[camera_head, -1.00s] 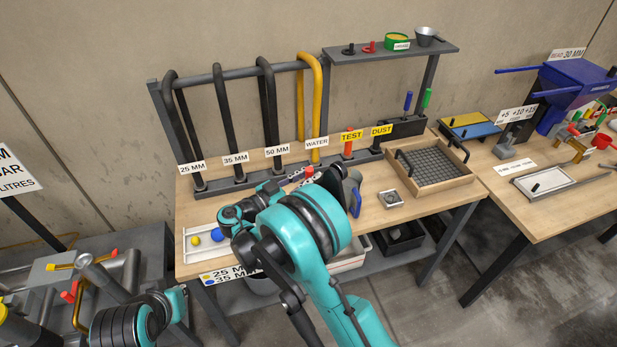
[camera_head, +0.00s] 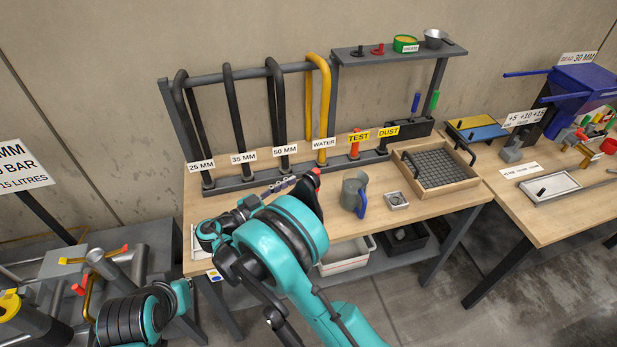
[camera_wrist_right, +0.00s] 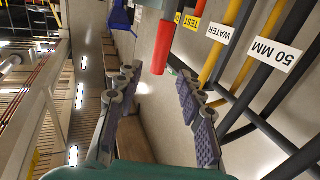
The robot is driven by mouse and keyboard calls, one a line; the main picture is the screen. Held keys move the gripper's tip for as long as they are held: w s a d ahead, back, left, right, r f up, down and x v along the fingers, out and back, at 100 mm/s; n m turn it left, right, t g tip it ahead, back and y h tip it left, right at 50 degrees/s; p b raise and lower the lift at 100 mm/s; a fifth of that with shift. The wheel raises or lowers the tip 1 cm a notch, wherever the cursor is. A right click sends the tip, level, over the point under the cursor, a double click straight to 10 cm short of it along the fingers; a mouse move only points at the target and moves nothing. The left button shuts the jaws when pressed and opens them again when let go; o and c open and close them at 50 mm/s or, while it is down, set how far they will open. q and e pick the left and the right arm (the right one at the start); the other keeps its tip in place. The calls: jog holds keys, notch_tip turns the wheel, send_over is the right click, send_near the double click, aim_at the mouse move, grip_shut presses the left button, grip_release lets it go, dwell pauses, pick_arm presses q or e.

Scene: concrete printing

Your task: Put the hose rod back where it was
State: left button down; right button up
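The rack (camera_head: 238,187) at the back of the table bears black bent hoses (camera_head: 233,115) and a yellow hose (camera_head: 325,95), with labels along its base. A red rod (camera_head: 354,149) stands at the TEST label. Another red-topped piece (camera_head: 316,171) shows beside my right arm, its lower part hidden. I cannot tell which is the hose rod. My right gripper (camera_head: 287,183) is low in front of the rack. In the right wrist view the gripper (camera_wrist_right: 157,80) has its fingers spread; a red cylinder (camera_wrist_right: 162,45) shows beyond them, apparently not gripped. My left gripper's fingers are not visible.
A grey mug (camera_head: 349,190) with a blue handle and a small square block (camera_head: 396,200) stand right of my right arm. A wooden tray (camera_head: 465,183) is farther right. A shelf (camera_head: 365,58) is above. Pipes and valves (camera_head: 110,265) are at the left.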

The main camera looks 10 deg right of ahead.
jog(key=s+d+r+n+g+y, duration=0.2)
jog(key=s+d+r+n+y, duration=0.2)
jog(key=s+d+n+y, duration=0.3)
jog(key=s+f+n+t+y, duration=0.1)
jog(key=s+n+y, duration=0.5)
jog(key=s, duration=0.9)
jog(key=y, duration=0.3)
jog(key=shift+s+d+t+p, duration=0.2)
jog(key=shift+s+t+p, duration=0.1)
jog(key=shift+s+t, duration=0.1)
jog(key=shift+f, duration=0.1)
